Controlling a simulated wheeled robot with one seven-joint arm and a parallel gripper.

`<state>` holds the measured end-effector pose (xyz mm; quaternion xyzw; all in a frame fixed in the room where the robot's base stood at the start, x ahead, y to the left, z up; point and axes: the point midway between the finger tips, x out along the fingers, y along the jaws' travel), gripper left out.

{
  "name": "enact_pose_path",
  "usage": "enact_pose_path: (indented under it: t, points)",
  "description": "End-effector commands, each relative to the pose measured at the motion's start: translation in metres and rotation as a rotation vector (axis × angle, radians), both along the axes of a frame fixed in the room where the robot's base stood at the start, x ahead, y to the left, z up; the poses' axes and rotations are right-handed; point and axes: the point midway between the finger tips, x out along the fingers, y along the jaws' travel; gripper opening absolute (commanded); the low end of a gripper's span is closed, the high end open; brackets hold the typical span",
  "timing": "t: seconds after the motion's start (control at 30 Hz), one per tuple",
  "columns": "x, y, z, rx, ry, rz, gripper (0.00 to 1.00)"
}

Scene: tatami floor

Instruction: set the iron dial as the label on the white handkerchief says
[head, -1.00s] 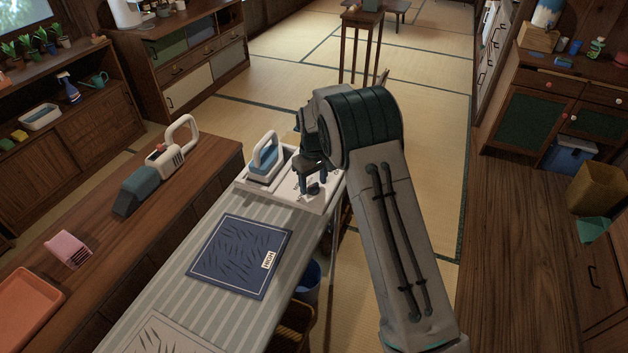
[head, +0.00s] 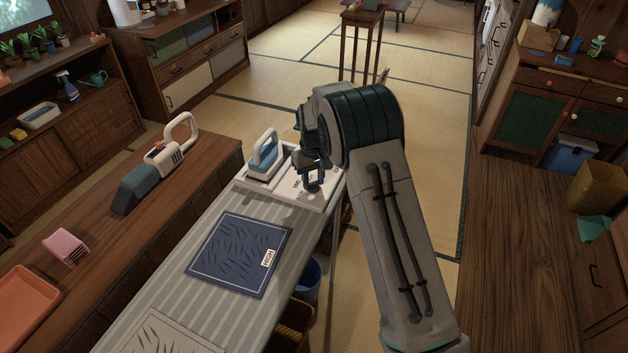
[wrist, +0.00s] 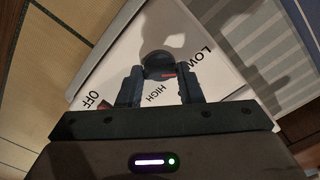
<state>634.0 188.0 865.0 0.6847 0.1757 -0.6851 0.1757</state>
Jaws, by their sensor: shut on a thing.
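The dark round dial knob (wrist: 153,60) stands on a white panel marked LOW, HIGH and OFF in the wrist view. My gripper (wrist: 161,76) is shut on the knob, one finger at each side. A short red mark shows on the knob between the fingers, near the word HIGH; I cannot tell its exact setting. In the head view my gripper (head: 313,186) is over the white iron station (head: 305,204) and hides the knob. The blue and white iron (head: 265,158) rests at the station's left. A pale cloth (head: 165,335), perhaps the white handkerchief, is cut off at the bottom; no label shows on it.
A navy cloth (head: 238,250) with a label reading HIGH lies on the striped ironing board (head: 190,260). A wooden counter (head: 95,230) runs along the left, with a handheld vacuum (head: 155,165). A blue bin (head: 308,280) stands beside the board.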

Motion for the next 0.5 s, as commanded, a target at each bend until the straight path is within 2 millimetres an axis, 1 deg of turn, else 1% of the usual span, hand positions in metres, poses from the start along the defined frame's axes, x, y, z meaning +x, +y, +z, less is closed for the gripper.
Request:
enact_pose_path:
  t: [0.5]
  points:
    - [-0.0004, 0.0011, -0.0003, 0.0, 0.0, -0.476, 0.1]
